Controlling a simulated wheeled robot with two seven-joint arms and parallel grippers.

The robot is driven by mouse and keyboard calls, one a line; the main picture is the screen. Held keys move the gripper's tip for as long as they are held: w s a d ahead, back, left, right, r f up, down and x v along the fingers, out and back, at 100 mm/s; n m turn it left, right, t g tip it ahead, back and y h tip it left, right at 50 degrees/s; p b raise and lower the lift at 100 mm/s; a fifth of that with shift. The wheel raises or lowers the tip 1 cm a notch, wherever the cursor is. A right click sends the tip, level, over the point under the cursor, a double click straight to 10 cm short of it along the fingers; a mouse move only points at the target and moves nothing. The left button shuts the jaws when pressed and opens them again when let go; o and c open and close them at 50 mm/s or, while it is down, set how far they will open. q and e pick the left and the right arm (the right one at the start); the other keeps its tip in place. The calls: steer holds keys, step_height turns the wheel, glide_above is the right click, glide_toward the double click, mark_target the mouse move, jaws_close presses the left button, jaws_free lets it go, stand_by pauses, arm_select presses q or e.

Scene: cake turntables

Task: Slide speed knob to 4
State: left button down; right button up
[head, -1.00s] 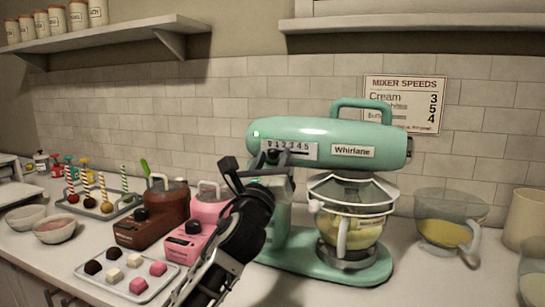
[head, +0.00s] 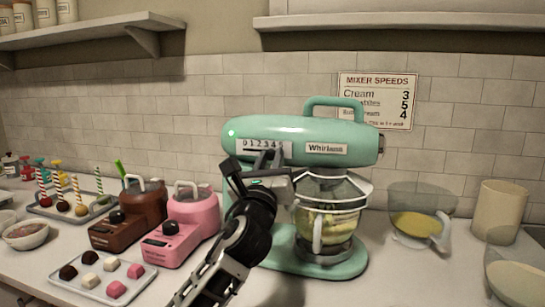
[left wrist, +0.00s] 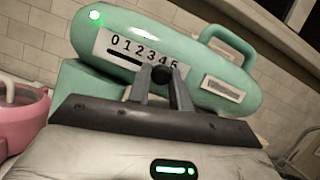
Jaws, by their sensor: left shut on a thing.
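The teal stand mixer (head: 300,135) stands on the counter. Its white speed plate (head: 247,147) carries the digits 0 to 5 above a horizontal slot. My left gripper (head: 268,158) is at the plate, its fingers shut on the dark speed knob. In the left wrist view, the round knob (left wrist: 161,74) sits between the fingertips (left wrist: 160,77), below the digits around 3 and 4. The fingers partly cover the slot, so the exact setting is hard to tell. A green light glows at the mixer's left end. My right gripper is out of view.
A tray of sweets (head: 98,288) lies in front. A glass bowl (head: 418,205) stands at right. A wall sign (head: 377,101) lists mixer speeds.

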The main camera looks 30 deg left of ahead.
arm_select(q)
steer(key=shift+a, duration=0.2)
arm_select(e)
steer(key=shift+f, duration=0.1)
arm_select(q)
steer(key=c, duration=1.3)
jaws_free()
steer(key=shift+s, duration=0.1)
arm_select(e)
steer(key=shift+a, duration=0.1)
arm_select(q)
steer(key=b+v, duration=0.1)
steer(key=v, duration=1.5)
steer(key=shift+b, duration=0.35)
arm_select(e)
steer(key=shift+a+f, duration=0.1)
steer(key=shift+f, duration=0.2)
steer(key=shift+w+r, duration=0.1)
